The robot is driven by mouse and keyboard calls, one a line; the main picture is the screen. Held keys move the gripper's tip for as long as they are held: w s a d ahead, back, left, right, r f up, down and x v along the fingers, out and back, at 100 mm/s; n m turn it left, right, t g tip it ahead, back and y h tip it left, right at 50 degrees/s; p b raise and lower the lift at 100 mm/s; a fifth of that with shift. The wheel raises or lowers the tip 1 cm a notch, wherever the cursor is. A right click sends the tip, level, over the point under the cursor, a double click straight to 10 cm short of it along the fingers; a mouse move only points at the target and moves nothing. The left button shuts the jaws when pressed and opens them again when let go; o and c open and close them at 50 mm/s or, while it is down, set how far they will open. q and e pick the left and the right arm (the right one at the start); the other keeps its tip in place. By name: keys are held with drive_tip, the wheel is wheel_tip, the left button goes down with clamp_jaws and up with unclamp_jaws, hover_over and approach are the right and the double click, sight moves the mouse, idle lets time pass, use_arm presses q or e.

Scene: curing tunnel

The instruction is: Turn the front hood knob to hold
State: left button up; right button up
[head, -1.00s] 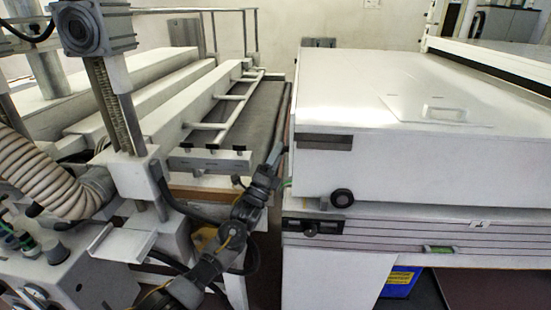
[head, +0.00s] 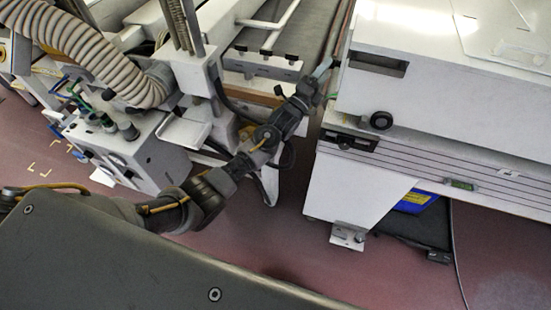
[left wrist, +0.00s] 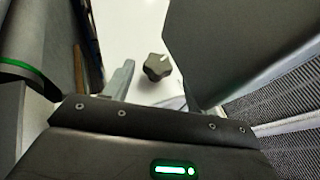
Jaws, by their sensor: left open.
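The front hood knob (head: 381,120) is a round black knob on the near face of the white hood (head: 420,95), by its lower left corner. In the left wrist view the dark, lobed knob (left wrist: 157,68) has a white mark at its upper right and stands against a white face. My left gripper (head: 324,82) is at the hood's left corner, left of the knob and apart from it in the head view. Its jaws are open and empty, with the knob showing beyond them in the wrist view. My right gripper is out of view.
A black recessed handle (head: 378,63) is on the hood face above the knob. A black latch (head: 350,140) sits on the striped panel below. A machine with a ribbed hose (head: 95,50) stands at left. Reddish floor (head: 290,240) is clear in front.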

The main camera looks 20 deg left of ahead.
use_arm(q)
drive_tip(key=f+b+v, duration=0.1)
drive_tip(key=b+v, duration=0.1)
drive_tip(key=v, duration=0.7)
drive_tip(key=s+a+f+n+g+y, duration=0.2)
drive_tip(key=f+n, duration=0.1)
drive_tip(key=f, duration=0.5)
drive_tip(key=s+a+f+n+g+y, duration=0.2)
drive_tip(key=s+f+n, duration=0.1)
drive_tip(key=f, duration=0.6)
drive_tip(key=s+a+f+n+g+y, duration=0.2)
drive_tip(key=f+n, duration=0.3)
drive_tip(key=f, duration=0.3)
drive_tip(key=shift+s+f+g+p, duration=0.25)
drive_tip(key=shift+s+g+p, duration=0.2)
drive_tip(key=shift+s, duration=0.25)
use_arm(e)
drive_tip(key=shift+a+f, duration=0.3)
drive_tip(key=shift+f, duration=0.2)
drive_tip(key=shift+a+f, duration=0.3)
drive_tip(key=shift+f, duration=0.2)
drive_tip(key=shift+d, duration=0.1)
use_arm(q)
drive_tip(key=shift+d, duration=0.1)
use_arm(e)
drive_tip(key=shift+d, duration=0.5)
